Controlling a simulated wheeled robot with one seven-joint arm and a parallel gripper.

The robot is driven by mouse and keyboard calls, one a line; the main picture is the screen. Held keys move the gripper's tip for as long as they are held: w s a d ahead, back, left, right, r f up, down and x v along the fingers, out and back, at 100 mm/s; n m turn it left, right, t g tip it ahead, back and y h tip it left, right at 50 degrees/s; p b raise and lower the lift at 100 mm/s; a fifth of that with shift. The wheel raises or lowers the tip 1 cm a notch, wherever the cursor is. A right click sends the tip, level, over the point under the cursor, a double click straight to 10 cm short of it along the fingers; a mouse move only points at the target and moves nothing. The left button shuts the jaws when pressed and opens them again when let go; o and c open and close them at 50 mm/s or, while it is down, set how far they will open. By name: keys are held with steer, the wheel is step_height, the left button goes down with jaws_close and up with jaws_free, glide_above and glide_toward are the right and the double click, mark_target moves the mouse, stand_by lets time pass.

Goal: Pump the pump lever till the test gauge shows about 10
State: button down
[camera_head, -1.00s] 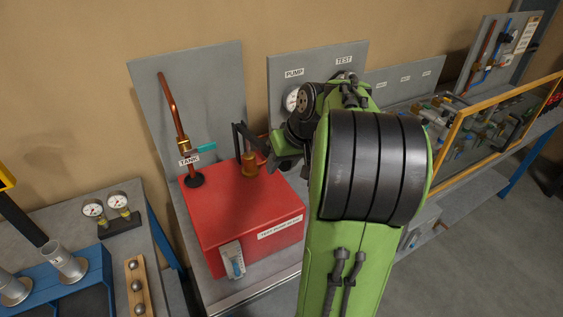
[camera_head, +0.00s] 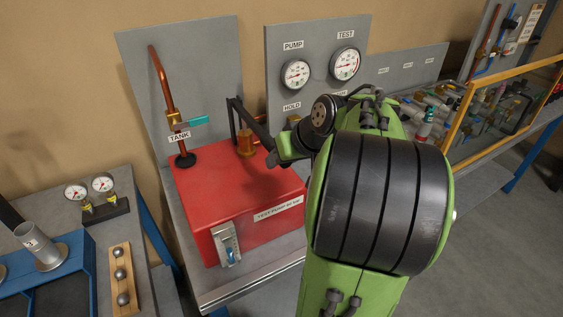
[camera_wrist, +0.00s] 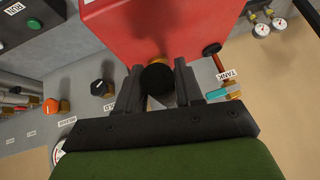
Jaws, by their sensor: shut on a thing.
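The red pump box (camera_head: 240,200) stands on the bench. The dark pump lever (camera_head: 257,128) runs from the brass fitting (camera_head: 245,144) on its top toward my gripper (camera_head: 286,150). In the wrist view my gripper (camera_wrist: 158,80) has its fingers on either side of the lever's round black knob (camera_wrist: 158,79) and is shut on it. The test gauge (camera_head: 345,64) and the pump gauge (camera_head: 296,74) are on the grey panel; their dials are too small to read surely. The tank valve has a teal handle (camera_head: 199,121).
My green arm hides the bench right of the red box. A yellow-framed guard (camera_head: 468,100) stands farther right. At left are two small gauges (camera_head: 90,190) and a wooden strip with steel balls (camera_head: 121,275). An orange knob (camera_wrist: 51,106) and a black knob (camera_wrist: 98,88) show in the wrist view.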

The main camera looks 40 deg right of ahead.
steer(key=shift+s+a+f+b, duration=0.15)
steer(key=shift+f+b, duration=0.25)
steer(key=shift+f, duration=0.25)
steer(key=c, duration=0.8)
jaws_free()
steer(key=shift+r, duration=0.15)
steer(key=p+v, duration=0.5)
steer(key=v, duration=1)
steer(key=shift+s, duration=0.35)
steer(key=shift+w, duration=0.1)
